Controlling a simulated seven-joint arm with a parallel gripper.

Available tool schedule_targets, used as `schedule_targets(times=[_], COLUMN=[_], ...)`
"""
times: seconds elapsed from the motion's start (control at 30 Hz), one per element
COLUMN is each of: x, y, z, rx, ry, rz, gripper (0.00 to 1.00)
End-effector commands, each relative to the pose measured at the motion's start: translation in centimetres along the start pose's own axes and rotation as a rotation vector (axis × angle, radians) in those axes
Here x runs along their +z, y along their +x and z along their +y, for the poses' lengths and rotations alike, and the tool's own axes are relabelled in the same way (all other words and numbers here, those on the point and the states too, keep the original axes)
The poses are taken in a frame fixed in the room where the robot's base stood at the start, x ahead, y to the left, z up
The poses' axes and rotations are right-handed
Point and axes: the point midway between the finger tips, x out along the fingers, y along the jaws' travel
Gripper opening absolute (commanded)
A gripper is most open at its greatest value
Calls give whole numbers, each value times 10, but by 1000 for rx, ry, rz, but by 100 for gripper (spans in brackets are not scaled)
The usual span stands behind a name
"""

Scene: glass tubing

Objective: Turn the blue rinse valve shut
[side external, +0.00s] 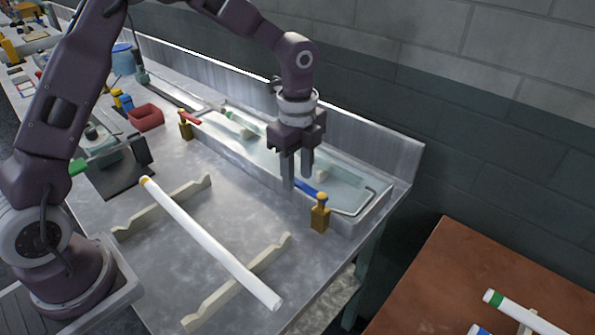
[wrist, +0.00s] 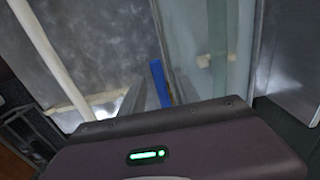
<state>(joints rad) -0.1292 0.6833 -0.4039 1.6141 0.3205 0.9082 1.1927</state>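The blue rinse valve has a blue lever handle (side external: 306,188) on a brass body (side external: 320,214), at the near right end of the long basin. The lever runs from the brass body back along the basin's front edge. My gripper (side external: 298,182) points down over the lever, its two fingers apart. In the wrist view the blue lever (wrist: 160,84) shows between the fingers, with a gap visible on the left side. Whether a finger touches it I cannot tell. The finger partly hides the lever in the side view.
A basin (side external: 240,165) of clear liquid holds tubing on supports. A red-handled valve (side external: 190,118) stands at its far end. A long white tube (side external: 210,243) lies across two notched cream rests (side external: 240,282) on the bench. A red bin (side external: 146,117) stands farther back.

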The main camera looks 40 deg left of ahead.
Motion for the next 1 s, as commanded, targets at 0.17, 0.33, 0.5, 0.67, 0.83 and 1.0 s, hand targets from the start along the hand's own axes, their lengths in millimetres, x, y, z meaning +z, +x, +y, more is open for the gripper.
schedule_targets(times=[0.17, 0.33, 0.5, 0.67, 0.83, 1.0], x=[0, 0, 0, 0, 0, 10], y=[-7, -42, -67, -71, -72, -117], z=[0, -1, 0, 0, 1, 41], rx=[-1, -3, -2, 0, -1, -93], ry=[-1, -2, -1, 0, -4, -231], rz=[0, 0, 0, 1, -1, -45], gripper=[38, 38, 38, 38, 38, 38])
